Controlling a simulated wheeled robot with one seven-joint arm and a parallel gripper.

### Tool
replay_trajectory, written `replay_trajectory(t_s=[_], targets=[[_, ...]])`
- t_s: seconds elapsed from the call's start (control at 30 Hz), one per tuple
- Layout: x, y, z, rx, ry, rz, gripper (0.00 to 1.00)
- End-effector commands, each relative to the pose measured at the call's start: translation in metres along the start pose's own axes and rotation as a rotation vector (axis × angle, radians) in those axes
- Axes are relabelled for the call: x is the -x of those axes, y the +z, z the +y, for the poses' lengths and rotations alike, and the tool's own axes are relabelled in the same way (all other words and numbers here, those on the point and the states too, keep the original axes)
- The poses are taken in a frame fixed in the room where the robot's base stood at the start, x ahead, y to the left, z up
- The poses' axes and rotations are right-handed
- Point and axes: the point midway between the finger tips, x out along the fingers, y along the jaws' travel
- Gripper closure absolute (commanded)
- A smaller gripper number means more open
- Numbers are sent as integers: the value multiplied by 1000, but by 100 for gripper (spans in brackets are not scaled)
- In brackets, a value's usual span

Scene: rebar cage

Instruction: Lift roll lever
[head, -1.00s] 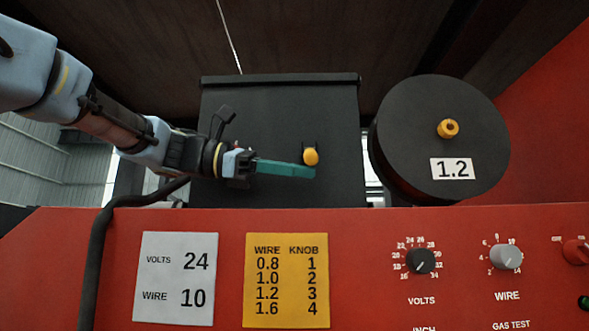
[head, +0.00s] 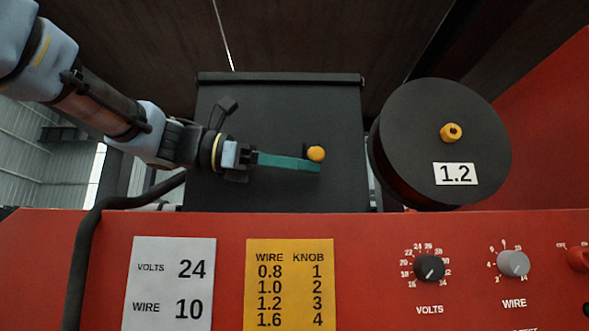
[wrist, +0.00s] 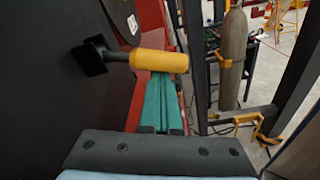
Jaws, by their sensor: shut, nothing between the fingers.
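The roll lever is a yellow grip (head: 316,153) on a short black stem, standing out from the dark panel (head: 240,100) of the machine. In the wrist view the yellow grip (wrist: 160,61) lies across the picture, its stem running left to a black mount on the panel. My gripper (head: 318,167) has long teal fingers, shut together with nothing between them. Their tips are just under the yellow grip in the head view. In the wrist view the fingers (wrist: 160,105) pass behind the grip, which hides their ends. I cannot tell for sure whether they touch it.
A black wire spool (head: 415,120) marked 1.2 stands right of the panel. Below is a red front (head: 375,290) with knobs and label plates. A black cable (head: 88,250) hangs at left. The wrist view shows a gas cylinder (wrist: 232,60) and dark posts at right.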

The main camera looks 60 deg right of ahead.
Motion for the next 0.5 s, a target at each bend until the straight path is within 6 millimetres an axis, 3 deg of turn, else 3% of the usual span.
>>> replay_trajectory(t_s=[0.5], targets=[[-5,39,-8,-1,-1,-1,100]])
